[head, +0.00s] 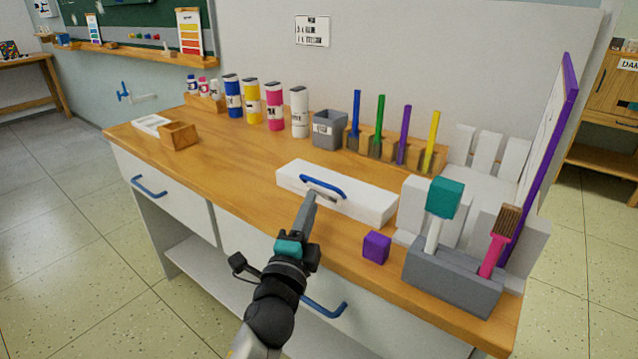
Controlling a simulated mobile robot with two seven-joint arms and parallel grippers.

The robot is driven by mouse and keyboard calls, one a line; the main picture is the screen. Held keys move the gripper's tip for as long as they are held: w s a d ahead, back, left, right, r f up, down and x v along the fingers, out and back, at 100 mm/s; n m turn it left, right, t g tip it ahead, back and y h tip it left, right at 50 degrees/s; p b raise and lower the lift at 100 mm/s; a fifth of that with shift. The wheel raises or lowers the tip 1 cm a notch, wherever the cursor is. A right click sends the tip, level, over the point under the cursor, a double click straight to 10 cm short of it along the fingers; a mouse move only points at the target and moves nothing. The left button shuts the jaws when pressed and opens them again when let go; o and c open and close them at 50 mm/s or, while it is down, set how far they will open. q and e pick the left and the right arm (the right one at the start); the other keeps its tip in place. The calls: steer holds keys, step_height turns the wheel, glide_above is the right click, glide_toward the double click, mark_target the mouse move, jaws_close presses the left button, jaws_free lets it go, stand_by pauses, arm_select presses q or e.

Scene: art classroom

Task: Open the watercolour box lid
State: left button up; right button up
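The watercolour box is a long, low white box (366,204) near the front edge of the workbench. Its lid looks closed, with a blue bar handle (323,187) on it. My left gripper (311,200) reaches up from the bottom of the head view, its fingertips at the front of the box just below the handle. The fingers are seen almost edge-on and overlap, so I cannot tell whether they touch the handle or how far apart they are. My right gripper is not in view.
A purple cube (376,247) and a grey holder (452,277) with a teal-headed tool and a pink brush stand to the right. Paint bottles (274,105), a grey pot (329,130) and upright coloured brushes line the back. The bench (235,165) is clear left of the box.

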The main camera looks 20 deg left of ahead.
mark_target(319, 183)
arm_select(q)
steer(key=w, duration=0.4)
steer(key=w+r+b, duration=0.1)
steer(key=shift+w+a, duration=0.2)
steer(key=shift+w, duration=0.2)
steer(key=shift+w+r, duration=0.1)
steer(key=shift+w, duration=0.7)
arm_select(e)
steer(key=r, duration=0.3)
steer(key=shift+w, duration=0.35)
arm_select(q)
jaws_close()
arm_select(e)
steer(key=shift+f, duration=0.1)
